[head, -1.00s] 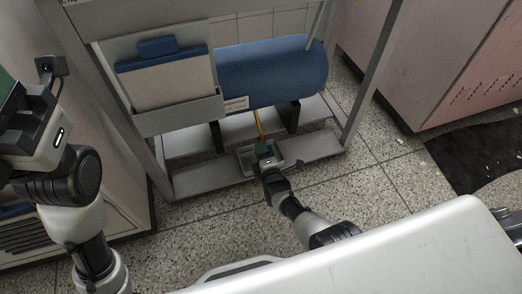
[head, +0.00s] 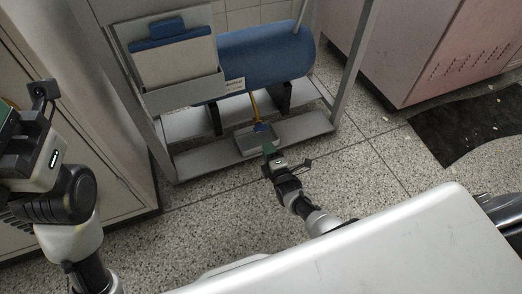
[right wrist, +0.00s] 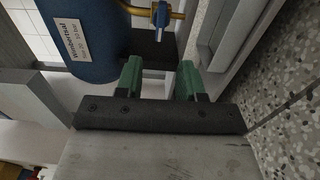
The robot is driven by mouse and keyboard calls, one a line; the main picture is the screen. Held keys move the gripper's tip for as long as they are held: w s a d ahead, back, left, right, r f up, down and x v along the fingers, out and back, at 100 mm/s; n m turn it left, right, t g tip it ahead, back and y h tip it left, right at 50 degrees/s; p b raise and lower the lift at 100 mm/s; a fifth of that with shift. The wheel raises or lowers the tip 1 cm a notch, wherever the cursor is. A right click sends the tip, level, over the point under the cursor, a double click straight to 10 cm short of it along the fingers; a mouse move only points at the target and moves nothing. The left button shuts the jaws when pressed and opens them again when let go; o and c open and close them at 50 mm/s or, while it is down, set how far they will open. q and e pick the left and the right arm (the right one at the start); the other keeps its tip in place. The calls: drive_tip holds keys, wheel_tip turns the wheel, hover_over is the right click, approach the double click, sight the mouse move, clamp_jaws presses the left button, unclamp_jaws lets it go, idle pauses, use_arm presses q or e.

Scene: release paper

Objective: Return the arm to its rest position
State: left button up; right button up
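My right gripper (head: 270,150) is low over the floor, just in front of a small grey tray (head: 246,144) on the rack's bottom shelf. In the right wrist view its two green fingers (right wrist: 160,80) stand apart with nothing between them. A yellow hose (head: 254,106) with a blue valve (head: 261,127) hangs from the blue tank (head: 262,62) above the tray. The valve also shows beyond the fingers in the right wrist view (right wrist: 160,14). My left gripper (head: 12,118) is at the left edge, partly cut off; its finger gap cannot be made out.
The grey metal rack (head: 350,75) holds the tank and a bin (head: 178,95) with a white and blue item. A pink cabinet (head: 435,50) stands at right, near a dark floor mat (head: 470,125). Speckled floor (head: 220,190) lies open before the rack.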

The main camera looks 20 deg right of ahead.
drive_tip(key=shift+s, duration=0.35)
idle(0.3)
